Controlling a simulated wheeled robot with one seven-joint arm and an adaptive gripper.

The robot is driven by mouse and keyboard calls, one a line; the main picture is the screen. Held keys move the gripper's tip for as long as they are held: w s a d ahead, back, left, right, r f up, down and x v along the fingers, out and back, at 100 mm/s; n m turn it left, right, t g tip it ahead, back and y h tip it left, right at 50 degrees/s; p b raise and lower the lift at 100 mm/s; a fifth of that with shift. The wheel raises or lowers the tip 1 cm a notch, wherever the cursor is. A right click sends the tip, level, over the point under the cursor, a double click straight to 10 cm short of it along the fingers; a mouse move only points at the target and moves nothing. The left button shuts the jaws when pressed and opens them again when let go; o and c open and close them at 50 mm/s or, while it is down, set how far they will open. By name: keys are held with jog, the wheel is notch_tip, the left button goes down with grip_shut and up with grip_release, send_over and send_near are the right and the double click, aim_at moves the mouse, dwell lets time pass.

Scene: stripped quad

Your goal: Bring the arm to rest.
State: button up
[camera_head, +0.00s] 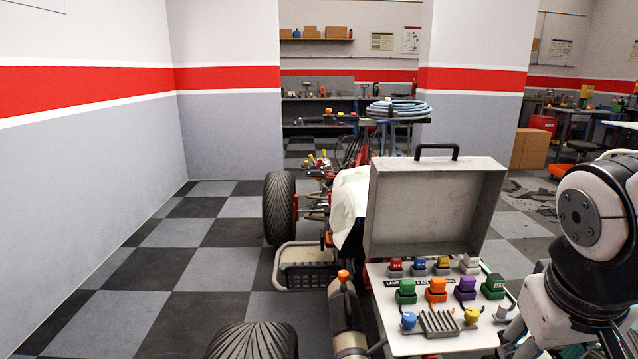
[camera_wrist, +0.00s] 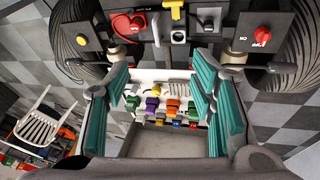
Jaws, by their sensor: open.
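My arm (camera_head: 590,255) stands at the right edge of the head view, white with dark joints, bent, its lower end cut off by the frame. In the wrist view my gripper (camera_wrist: 163,98) is open, with teal finger pads far apart on the left and right. Nothing is between the pads. Beyond them, farther off, lies a panel (camera_wrist: 147,78) with several coloured connectors. I cannot tell the exact distance from the fingertips to it.
An open grey case lid (camera_head: 430,210) rises behind the connector panel (camera_head: 430,343), close to my arm. A stripped quad with a black tyre (camera_head: 279,208) stands to the left. Checkered floor (camera_head: 150,270) is clear at the left. The wrist view shows a white chair (camera_wrist: 42,127).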

jog(key=s+a+g+y, duration=0.2)
jog(key=s+a, duration=0.5)
jog(key=s, duration=0.5)
notch_tip(320, 180, up, 19)
jog(key=n+t+p, duration=0.1)
jog(key=t+p, duration=0.2)
jog(key=p, duration=1.3)
jog(key=shift+a+f+y+p, duration=0.15)
jog(key=shift+y+p, duration=0.15)
jog(key=shift+p, duration=0.1)
